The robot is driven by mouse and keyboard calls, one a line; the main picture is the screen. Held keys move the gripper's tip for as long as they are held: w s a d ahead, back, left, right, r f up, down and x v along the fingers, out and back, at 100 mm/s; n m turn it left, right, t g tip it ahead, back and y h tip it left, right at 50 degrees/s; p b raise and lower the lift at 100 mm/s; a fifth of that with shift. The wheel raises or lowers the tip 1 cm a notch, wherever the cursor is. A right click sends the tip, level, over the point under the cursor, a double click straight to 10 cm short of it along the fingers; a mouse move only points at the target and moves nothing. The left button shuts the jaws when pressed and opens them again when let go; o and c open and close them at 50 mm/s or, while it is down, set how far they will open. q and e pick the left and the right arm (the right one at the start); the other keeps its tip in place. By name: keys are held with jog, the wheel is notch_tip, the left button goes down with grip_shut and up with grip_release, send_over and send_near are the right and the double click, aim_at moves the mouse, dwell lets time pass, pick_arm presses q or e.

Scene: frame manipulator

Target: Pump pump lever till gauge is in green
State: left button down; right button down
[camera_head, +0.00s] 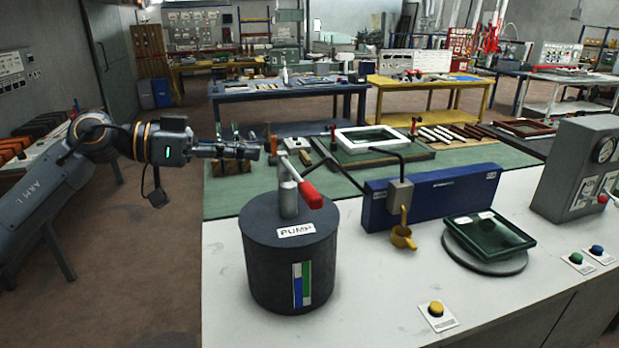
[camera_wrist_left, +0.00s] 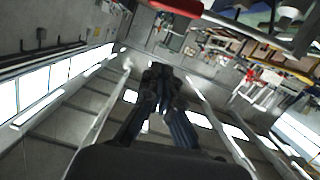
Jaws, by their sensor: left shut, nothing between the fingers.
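The pump (camera_head: 262,262) is a dark grey cylinder with a white PUMP label, standing on the white worktop. Its lever ends in a red handle (camera_head: 311,194), tilted down to the right, on a grey post on top. The gauge (camera_head: 302,285) is an upright strip on the pump's front with blue, green and white areas; its exact level is hard to read. My left gripper (camera_head: 262,150) is shut and empty, behind and above the pump, left of the lever's upper end and apart from the red handle. Its closed fingers show in the left wrist view (camera_wrist_left: 162,80). My right gripper is not in view.
A green tray (camera_head: 487,237), a grey gauge box (camera_head: 570,170) and a yellow button (camera_head: 436,309) are farther right. Frames and tools lie on the green mat behind.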

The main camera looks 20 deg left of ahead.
pick_arm(q)
jog(key=shift+s+a, duration=0.15)
jog(key=shift+a, duration=0.3)
jog(key=p, duration=0.4)
send_over(310, 195)
jog(key=w+a, duration=0.2)
jog(key=a, duration=0.2)
jog(key=f, duration=0.5)
jog(key=d+f+p, duration=0.1)
jog(key=shift+s+f, duration=0.15)
jog(key=shift+s, duration=0.1)
jog(key=shift+d, duration=0.1)
